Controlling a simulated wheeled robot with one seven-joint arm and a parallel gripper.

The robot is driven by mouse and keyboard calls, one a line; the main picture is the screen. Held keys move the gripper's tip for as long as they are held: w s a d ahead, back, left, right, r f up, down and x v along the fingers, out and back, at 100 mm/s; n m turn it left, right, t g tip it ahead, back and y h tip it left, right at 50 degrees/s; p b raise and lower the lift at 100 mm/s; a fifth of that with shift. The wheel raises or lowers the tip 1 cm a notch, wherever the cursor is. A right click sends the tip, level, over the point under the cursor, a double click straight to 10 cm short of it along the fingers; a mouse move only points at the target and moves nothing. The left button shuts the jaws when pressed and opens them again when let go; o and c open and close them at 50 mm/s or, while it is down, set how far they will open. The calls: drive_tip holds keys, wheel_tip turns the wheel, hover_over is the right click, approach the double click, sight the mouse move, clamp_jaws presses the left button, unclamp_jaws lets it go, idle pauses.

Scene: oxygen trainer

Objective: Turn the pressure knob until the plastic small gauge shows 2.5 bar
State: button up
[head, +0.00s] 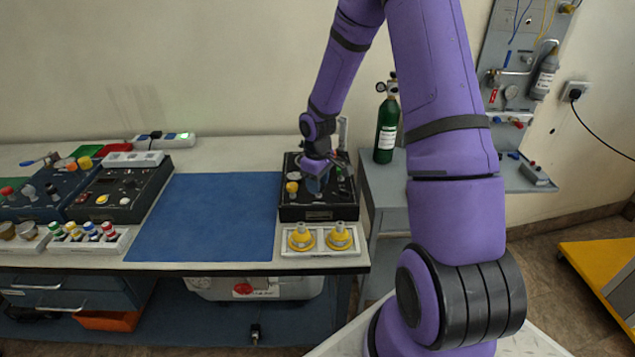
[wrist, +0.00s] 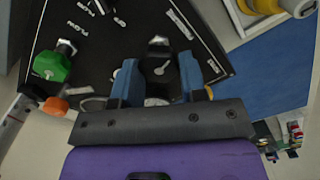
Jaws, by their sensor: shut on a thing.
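The black panel (head: 305,213) of the trainer stands at the right end of the table; in the wrist view its labelled face (wrist: 100,45) is tilted. My gripper (head: 317,183) reaches down onto it. In the wrist view the two blue fingers of my gripper (wrist: 159,75) stand on either side of a small round dark grey part with a light pointer line (wrist: 158,68). I take this part for the pressure knob; the fingers are shut on it, their contact partly hidden. I cannot make out the plastic small gauge or its reading.
A green knob (wrist: 52,66) and an orange knob (wrist: 56,106) sit beside my gripper. Two yellow fittings (head: 339,237) stand in front of the panel. A blue mat (head: 205,215) lies left. A green cylinder (head: 386,130) stands at right.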

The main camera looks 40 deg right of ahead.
drive_tip(key=o, duration=0.9)
drive_tip(key=shift+r, duration=5.45)
